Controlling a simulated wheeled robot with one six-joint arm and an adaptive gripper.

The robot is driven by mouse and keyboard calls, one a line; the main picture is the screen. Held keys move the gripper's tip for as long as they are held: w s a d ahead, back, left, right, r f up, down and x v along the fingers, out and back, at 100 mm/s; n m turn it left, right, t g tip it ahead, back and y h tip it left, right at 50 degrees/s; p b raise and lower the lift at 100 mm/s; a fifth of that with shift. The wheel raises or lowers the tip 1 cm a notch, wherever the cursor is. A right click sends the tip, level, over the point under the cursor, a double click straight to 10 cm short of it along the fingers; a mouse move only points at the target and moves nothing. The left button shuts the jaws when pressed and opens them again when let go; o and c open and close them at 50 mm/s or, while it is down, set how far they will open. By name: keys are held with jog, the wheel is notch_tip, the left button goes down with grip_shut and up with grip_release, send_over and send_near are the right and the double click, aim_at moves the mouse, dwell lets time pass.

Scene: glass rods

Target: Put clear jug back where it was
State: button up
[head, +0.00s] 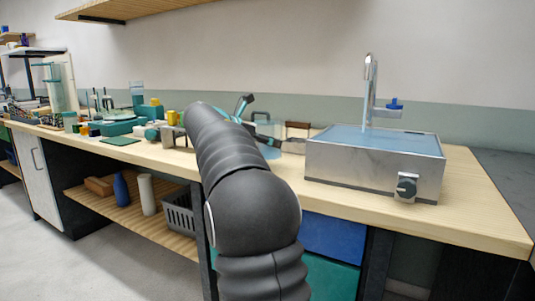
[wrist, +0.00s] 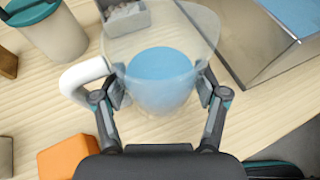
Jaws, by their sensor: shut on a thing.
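The clear jug (wrist: 160,32) is between my fingers in the wrist view, with blue liquid inside and a white handle on its left. My gripper (wrist: 161,88) is shut on the jug's body from both sides. In the head view my dark arm hides most of the gripper, and a pale blue part of the jug (head: 270,151) shows just right of the arm. I cannot tell whether the jug's base touches the wooden counter (wrist: 25,105).
A metal sink (head: 365,160) with a running tap stands right of the jug. In the wrist view, a lidded cup (wrist: 50,35), a grey tray (wrist: 127,22) and an orange block (wrist: 67,158) are close by. Several items crowd the counter to the left.

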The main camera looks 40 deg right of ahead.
aim_at(266, 151)
jog(key=shift+f, duration=1.45)
jog(key=shift+f, duration=0.15)
jog(key=o, duration=1.3)
jog(key=shift+a+r, duration=0.2)
jog(key=v, duration=1.1)
jog(key=shift+a+r, duration=0.1)
jog(key=shift+a, duration=0.2)
